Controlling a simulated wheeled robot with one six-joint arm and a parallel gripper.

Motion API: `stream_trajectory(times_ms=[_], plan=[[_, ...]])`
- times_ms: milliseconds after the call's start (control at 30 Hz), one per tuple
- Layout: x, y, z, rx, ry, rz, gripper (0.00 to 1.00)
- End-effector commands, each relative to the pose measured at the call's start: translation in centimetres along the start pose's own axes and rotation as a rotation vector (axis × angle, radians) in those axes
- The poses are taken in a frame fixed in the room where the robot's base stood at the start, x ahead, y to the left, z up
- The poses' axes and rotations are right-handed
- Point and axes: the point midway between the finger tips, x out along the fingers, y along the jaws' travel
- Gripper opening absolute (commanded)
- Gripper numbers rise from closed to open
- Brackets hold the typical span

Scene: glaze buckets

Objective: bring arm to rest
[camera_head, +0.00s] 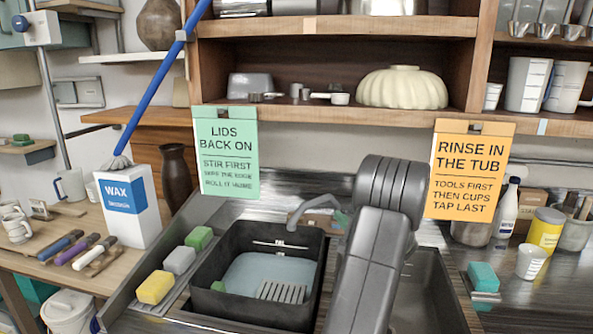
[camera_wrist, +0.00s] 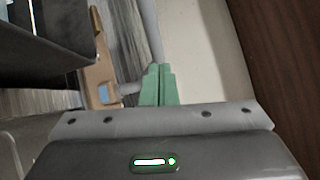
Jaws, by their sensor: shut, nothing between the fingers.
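My gripper (camera_wrist: 158,85) shows in the wrist view with its two green fingers together and nothing between them. Beyond the fingertips are a pale wall strip and a grey pipe-like bar. In the head view my arm rises in front of the sink, bent at the top, and my gripper is hidden there.
A black tub (camera_head: 212,295) of pale liquid sits in the sink, left of my arm. Yellow (camera_head: 155,287), grey and green sponges lie beside it. A white WAX box (camera_head: 128,205) stands on the left bench. A shelf (camera_head: 330,120) with two hanging signs spans the back.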

Motion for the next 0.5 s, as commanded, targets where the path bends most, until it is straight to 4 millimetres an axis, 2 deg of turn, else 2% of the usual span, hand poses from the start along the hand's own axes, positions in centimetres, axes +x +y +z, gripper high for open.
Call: stream_trajectory(times_ms=[167,233,400,500], plan=[[-0.4,-0.7,-0.9,0.008,-0.055,0.008,0.0],[-1.4,0.2,-2.0,0.006,-0.058,0.008,0.0],[-3.9,0.1,-4.2,0.006,-0.057,0.008,0.0],[-5.5,0.1,-4.2,0.008,-0.058,0.009,0.0]])
